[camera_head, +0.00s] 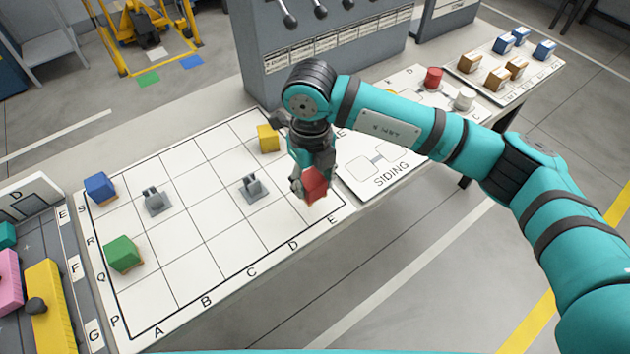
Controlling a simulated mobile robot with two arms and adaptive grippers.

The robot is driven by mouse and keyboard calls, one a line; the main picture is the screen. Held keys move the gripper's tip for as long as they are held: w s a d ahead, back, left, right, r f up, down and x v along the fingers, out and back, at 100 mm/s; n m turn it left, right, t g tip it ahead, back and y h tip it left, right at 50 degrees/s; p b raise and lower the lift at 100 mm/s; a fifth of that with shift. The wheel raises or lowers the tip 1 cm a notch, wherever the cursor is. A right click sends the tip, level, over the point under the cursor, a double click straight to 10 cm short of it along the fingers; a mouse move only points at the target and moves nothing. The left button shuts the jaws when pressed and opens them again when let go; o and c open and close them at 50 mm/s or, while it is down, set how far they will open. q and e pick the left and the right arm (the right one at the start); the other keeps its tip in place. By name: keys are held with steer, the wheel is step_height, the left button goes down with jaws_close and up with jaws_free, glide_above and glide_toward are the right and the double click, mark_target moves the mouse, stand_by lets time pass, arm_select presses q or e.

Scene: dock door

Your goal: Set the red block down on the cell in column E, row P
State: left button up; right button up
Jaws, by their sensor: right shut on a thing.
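The red block (315,185) is between the fingers of my right gripper (311,178), which is shut on it and points down. The block looks tilted in the picture. It shows over the near right corner of the white lettered grid board (187,290), in the area of column E, row P. The gripper and block hide much of that cell, and I cannot tell how far the block is above the board. Column letters A to E run along the near edge, and row letters P to S along the left edge. My left gripper is not in view.
On the board stand a blue block (99,188), a green block (122,253), a yellow block (268,138) and two grey fixtures (156,202) (254,188). A siding board (358,182) adjoins at right. A grey lever cabinet (318,50) stands behind.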

mark_target(315, 184)
steer(key=shift+w+d, duration=0.1)
steer(key=shift+w, duration=0.15)
steer(key=f, duration=0.1)
steer(key=f+p, duration=0.1)
steer(key=shift+w+d+f, duration=0.25)
steer(key=shift+w+f, duration=0.1)
steer(key=shift+f, duration=0.45)
steer(key=shift+f, duration=0.1)
steer(key=shift+f, duration=0.15)
steer(key=o, duration=1.2)
steer(key=shift+c, duration=0.2)
steer(key=shift+r, duration=0.2)
